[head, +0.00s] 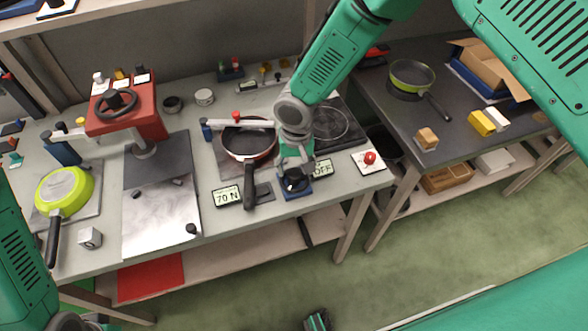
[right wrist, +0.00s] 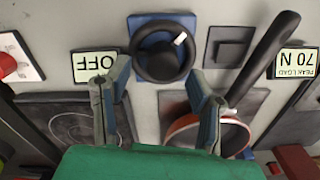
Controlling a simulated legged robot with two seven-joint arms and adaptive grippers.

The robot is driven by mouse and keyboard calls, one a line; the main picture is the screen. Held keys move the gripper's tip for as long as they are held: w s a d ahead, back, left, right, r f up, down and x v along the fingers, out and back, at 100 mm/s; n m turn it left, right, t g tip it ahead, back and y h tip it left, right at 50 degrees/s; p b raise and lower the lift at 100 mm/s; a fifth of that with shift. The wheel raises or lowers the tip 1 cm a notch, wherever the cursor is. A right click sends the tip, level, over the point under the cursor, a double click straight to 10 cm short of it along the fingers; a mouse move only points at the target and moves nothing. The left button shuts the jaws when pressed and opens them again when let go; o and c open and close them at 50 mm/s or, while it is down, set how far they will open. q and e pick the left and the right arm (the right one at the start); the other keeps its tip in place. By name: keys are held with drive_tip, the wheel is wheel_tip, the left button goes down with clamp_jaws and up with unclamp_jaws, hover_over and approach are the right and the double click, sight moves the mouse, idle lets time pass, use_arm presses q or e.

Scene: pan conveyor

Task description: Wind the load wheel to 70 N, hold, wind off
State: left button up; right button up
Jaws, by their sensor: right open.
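The load wheel (head: 295,183) is a black round wheel on a blue base at the bench's front edge. In the right wrist view the wheel (right wrist: 163,52) shows a pale mark on its rim. My right gripper (head: 292,164) is open just above the wheel, with a finger towards either side of it in the wrist view; I cannot tell whether they touch. A sign reading 70 N (head: 228,196) lies left of the wheel; the wrist view shows it upside down as PEAK LOAD 70 N (right wrist: 296,62). An OFF sign (head: 322,168) lies right. My left gripper is not in view.
A red-rimmed black pan (head: 235,145) sits behind and left of the wheel, its handle (head: 250,188) reaching forward. A red button (head: 369,158) is at the right. A red press (head: 125,112) with a black handwheel and a green pan (head: 75,185) stand left.

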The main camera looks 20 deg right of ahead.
drive_tip(key=shift+f, duration=1.05)
drive_tip(key=shift+a, duration=0.15)
drive_tip(key=shift+a, duration=0.1)
clamp_jaws()
drive_tip(key=shift+n, duration=0.3)
